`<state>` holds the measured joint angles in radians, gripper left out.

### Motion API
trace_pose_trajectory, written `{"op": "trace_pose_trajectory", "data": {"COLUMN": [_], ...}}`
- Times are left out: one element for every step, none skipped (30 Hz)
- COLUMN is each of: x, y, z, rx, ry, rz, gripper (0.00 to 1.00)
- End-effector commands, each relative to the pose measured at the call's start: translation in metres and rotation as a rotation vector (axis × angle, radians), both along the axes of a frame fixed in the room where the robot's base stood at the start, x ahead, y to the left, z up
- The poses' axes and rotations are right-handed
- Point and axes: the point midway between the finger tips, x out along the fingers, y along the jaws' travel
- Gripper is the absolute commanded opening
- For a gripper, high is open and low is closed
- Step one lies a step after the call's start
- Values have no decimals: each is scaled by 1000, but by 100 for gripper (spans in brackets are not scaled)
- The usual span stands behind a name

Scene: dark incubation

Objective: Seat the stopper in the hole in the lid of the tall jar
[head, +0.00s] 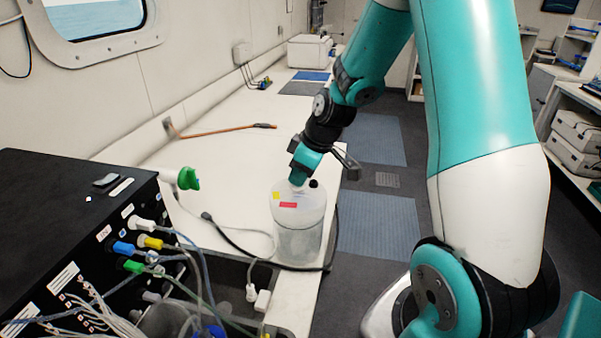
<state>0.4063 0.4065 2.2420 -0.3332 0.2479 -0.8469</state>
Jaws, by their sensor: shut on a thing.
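The tall jar (299,240) is a translucent, whitish cylinder standing upright near the right edge of the white bench. Its pale lid (290,197) faces up, with a yellow and a red label on the jar just below. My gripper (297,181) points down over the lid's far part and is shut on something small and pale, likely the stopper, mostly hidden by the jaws. A small dark round spot shows at the lid just right of the gripper; I cannot tell whether it is the hole or a separate piece. Whether the held piece touches the lid is unclear.
A black box with plugs and cables (80,240) stands at the left front. A black cable (245,252) loops around the jar's base.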

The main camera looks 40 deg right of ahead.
Motion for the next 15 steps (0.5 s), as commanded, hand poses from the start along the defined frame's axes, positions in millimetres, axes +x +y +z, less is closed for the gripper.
{"op": "trace_pose_trajectory", "data": {"x": [0,0,0,0,0,0,0,0,0,0,0,0,0,0,0], "y": [0,0,0,0,0,0,0,0,0,0,0,0,0,0,0], "z": [-3,-3,-4,-5,-6,-7,-8,-8,-9,-10,-11,-12,-13,-13,-14], "rx": [0,0,0,0,0,0,0,0,0,0,0,0,0,0,0], "ry": [0,0,0,0,0,0,0,0,0,0,0,0,0,0,0], "rz": [0,0,0,0,0,0,0,0,0,0,0,0,0,0,0], "gripper": [0,0,0,0,0,0,0,0,0,0,0,0,0,0,0]}}
